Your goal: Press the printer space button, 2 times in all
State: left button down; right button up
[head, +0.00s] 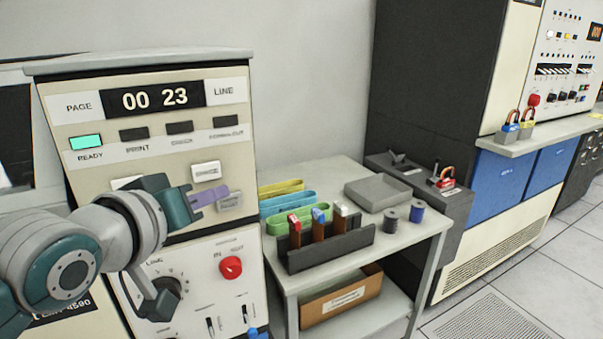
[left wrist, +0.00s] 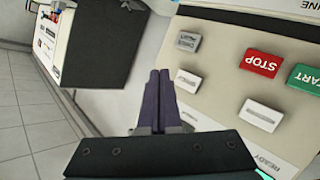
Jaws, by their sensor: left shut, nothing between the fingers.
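The printer's cream panel (head: 100,165) stands at the left, with a display (head: 156,98) reading 00 23. A pale button (head: 206,171) on it has a small label that may read SPACE; I cannot read it surely. A greyer button (head: 230,203) sits below right of it. My left gripper (head: 222,194) is shut and empty, its purple fingertips in front of the panel between these two buttons. In the left wrist view its fingertips (left wrist: 160,76) are beside a pale button (left wrist: 188,80); contact cannot be told. My right gripper is out of view.
The wrist view shows the red STOP (left wrist: 260,63) and green START (left wrist: 307,82) buttons. A red knob (head: 231,267) is lower on the printer. A grey table (head: 330,170) at right holds a dark rack (head: 330,248), spools and a tray (head: 378,193).

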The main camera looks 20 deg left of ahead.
aim_at(205, 180)
pick_arm(q)
jog(key=shift+w+a+b, duration=0.65)
jog(key=shift+w+a, duration=1)
jog(key=shift+a, duration=0.25)
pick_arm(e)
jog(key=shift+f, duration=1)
pick_arm(q)
jog(key=shift+w+a, duration=0.3)
jog(key=shift+w+a, duration=0.25)
jog(key=shift+a, duration=0.05)
dwell(0.4)
dwell(0.4)
jog(key=shift+s+d+p, duration=0.55)
jog(key=shift+d+p, duration=0.05)
jog(key=shift+p, duration=0.1)
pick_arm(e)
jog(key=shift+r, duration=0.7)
pick_arm(q)
jog(key=shift+d, duration=0.1)
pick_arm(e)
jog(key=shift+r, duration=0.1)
